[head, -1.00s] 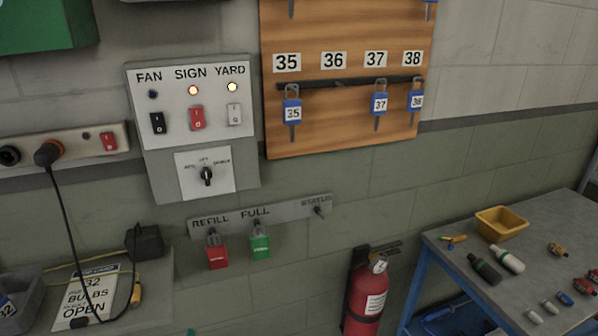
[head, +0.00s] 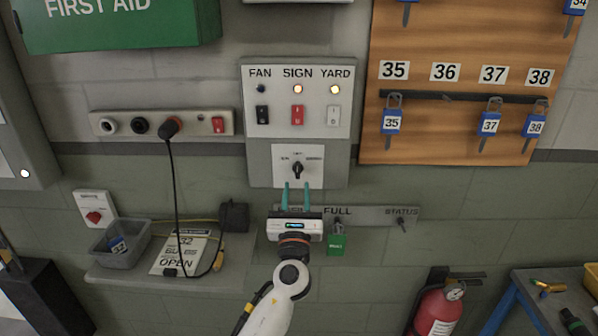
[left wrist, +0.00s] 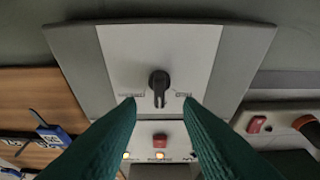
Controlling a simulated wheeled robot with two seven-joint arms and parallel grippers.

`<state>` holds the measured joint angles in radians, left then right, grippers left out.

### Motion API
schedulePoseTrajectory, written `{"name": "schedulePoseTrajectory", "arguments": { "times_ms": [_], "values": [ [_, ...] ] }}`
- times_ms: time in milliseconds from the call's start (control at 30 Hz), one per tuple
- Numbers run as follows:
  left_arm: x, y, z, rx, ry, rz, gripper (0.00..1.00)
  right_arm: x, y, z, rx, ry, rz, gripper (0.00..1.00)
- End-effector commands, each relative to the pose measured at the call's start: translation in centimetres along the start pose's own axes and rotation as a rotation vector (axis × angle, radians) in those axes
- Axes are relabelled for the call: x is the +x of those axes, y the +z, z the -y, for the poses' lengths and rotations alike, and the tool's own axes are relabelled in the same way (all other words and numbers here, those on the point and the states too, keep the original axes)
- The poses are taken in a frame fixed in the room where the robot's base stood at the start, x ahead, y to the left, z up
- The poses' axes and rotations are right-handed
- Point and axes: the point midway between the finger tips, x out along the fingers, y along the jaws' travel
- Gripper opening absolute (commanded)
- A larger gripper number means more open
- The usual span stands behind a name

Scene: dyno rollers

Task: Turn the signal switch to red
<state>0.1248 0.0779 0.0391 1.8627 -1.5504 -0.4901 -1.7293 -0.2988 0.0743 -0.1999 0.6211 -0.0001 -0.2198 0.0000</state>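No switch that I can read as "signal" shows. A black rotary knob (head: 297,169) sits on a white plate (head: 279,178) under the FAN, SIGN and YARD rockers; its small labels are unreadable. The knob also shows in the left wrist view (left wrist: 159,84), its pointer toward the rockers. The SIGN rocker (head: 297,115) is red and its lamp is lit. My left gripper (head: 296,187) is open and empty, just below the knob in the head view. In the left wrist view its teal fingertips (left wrist: 158,102) are apart on either side of the knob's lower end. My right gripper is not in view.
A red knob (head: 94,217) is on a white box at the left. A socket strip (head: 190,124) with a plugged cable is left of the panel. The hook rail (head: 375,215) is partly hidden by my arm. A padlock board (head: 455,140) is at the right.

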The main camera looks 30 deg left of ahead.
Motion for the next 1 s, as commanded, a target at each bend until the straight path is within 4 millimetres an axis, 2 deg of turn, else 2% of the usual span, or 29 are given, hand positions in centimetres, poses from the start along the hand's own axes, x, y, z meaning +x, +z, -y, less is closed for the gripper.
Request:
{"name": "schedulePoseTrajectory", "arguments": {
  "times_ms": [100,300,667,867,1000],
  "values": [
    [2.3,-0.3,0.0,-0.001,-0.001,-0.001,0.33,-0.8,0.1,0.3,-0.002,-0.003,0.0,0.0],
    [4.3,0.0,0.0,-0.001,0.0,0.001,0.33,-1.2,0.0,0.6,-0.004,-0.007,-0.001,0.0],
    [4.7,0.1,0.0,-0.002,0.0,0.002,0.33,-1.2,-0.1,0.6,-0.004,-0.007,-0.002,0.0],
    [4.6,0.1,0.0,-0.002,0.0,0.002,0.0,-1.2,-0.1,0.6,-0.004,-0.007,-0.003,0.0],
    [4.6,0.1,0.0,-0.002,0.0,0.002,0.0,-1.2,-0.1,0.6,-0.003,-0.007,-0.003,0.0]
  ]
}}
